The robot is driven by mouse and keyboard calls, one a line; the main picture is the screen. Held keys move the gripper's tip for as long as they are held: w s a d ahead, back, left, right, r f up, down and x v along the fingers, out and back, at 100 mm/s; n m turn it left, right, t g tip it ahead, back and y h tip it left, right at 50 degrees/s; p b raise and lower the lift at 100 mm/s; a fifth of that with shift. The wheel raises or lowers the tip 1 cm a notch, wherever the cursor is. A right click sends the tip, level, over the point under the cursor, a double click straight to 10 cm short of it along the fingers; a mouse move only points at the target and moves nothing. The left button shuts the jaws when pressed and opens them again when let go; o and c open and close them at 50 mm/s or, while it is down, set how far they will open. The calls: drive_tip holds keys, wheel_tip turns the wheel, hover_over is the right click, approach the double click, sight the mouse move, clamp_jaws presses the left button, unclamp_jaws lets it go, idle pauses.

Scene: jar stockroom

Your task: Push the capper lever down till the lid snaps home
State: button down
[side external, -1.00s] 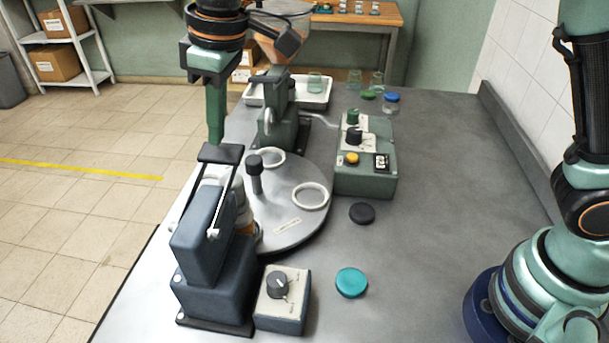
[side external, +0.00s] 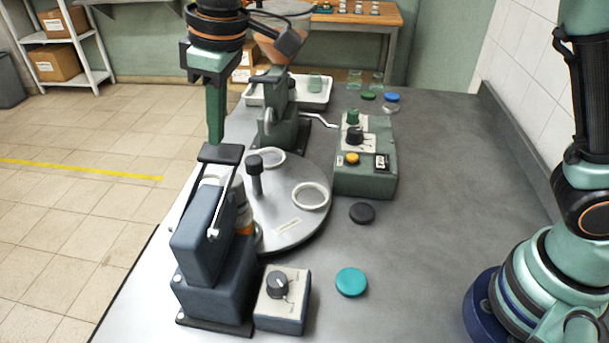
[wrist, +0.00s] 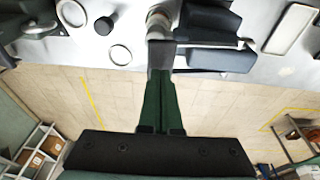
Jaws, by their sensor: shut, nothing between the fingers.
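The capper (side external: 212,255) is a dark blue-grey machine at the front left of the bench. Its lever (side external: 220,153) ends in a black crossbar and stands raised. A jar with orange contents (side external: 244,222) is at the capper on the turntable's edge, mostly hidden behind the machine; its lid cannot be made out. My gripper (side external: 215,139) is shut and empty, pointing down with its green fingertips right at the top of the crossbar. Whether they touch it is unclear. The wrist view shows the closed fingers (wrist: 162,85) in front of the capper (wrist: 218,58).
The grey turntable (side external: 290,236) carries white rings and a black-knobbed post (side external: 255,172). A control box (side external: 282,300) stands beside the capper, and a green one (side external: 365,170) further back. A teal lid (side external: 351,282) and a black lid (side external: 362,213) lie on the bench.

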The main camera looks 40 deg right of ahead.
sight(223, 150)
idle(0.3)
drive_tip(key=shift+d+f, duration=0.1)
drive_tip(key=shift+f, duration=2.2)
drive_tip(key=shift+w+r, duration=0.1)
drive_tip(key=shift+r, duration=2.2)
drive_tip(key=shift+r, duration=2.5)
